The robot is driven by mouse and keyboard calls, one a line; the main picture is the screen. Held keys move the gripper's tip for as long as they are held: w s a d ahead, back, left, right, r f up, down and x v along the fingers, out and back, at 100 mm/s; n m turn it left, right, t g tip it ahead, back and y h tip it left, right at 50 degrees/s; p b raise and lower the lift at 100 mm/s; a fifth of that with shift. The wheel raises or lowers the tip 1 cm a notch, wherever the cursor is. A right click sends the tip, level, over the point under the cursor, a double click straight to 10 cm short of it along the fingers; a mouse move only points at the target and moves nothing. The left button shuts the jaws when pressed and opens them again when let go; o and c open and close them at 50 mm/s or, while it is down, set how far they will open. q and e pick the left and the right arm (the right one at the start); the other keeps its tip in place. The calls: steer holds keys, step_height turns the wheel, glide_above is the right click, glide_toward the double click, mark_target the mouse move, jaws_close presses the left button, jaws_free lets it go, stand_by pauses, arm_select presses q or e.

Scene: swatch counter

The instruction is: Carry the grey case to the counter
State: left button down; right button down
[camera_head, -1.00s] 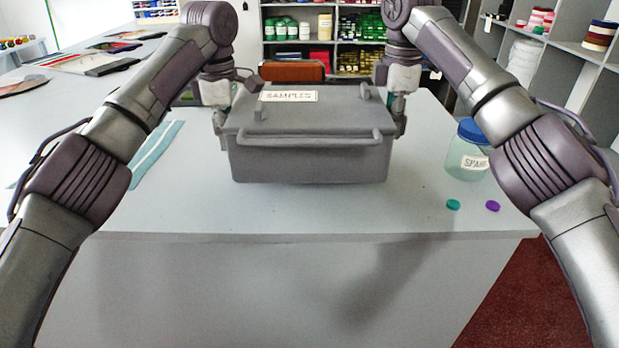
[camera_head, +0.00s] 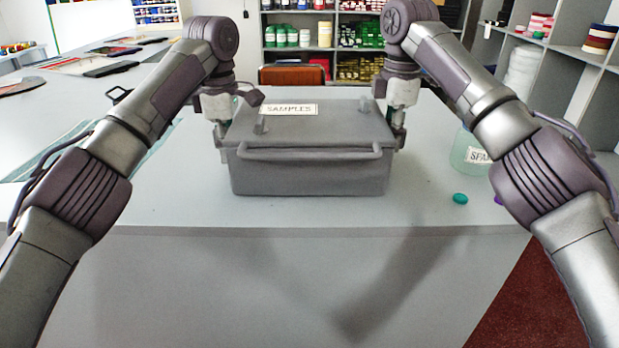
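The grey case (camera_head: 310,180) has a lid with a white SAMPLES label (camera_head: 289,109) and a bar handle across its front. It is level over the near part of the grey counter (camera_head: 180,212), a little behind the front edge. I cannot tell whether its base touches the counter top. My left gripper (camera_head: 224,132) is at the case's left side and my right gripper (camera_head: 398,134) at its right side, both closed against it. The fingertips are mostly hidden by the case sides.
A clear jar (camera_head: 470,154) stands right of the case, partly behind my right arm. A teal button (camera_head: 460,198) lies near it, and a purple one (camera_head: 498,200) is mostly hidden. A striped cloth (camera_head: 40,163) lies left. Shelves (camera_head: 325,67) stand behind.

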arm_select(q)
steer(key=c, duration=1.6)
jaws_free()
steer(key=shift+f, duration=0.35)
arm_select(e)
steer(key=c, duration=1.6)
jaws_free()
steer(key=shift+f, duration=0.35)
arm_select(q)
steer(key=o, duration=0.4)
steer(key=shift+r, duration=0.2)
arm_select(e)
steer(key=o, duration=0.5)
steer(key=shift+r, duration=0.15)
steer(key=shift+c, duration=0.2)
arm_select(q)
steer(key=shift+o, duration=0.2)
arm_select(e)
steer(key=shift+s, duration=0.1)
arm_select(q)
step_height(320, 180, up, 7)
steer(key=shift+r, duration=0.2)
arm_select(e)
steer(key=shift+r, duration=0.15)
arm_select(q)
steer(key=shift+s, duration=0.1)
arm_select(e)
step_height(320, 180, up, 6)
steer(key=shift+a+r, duration=0.1)
steer(key=shift+r, duration=0.55)
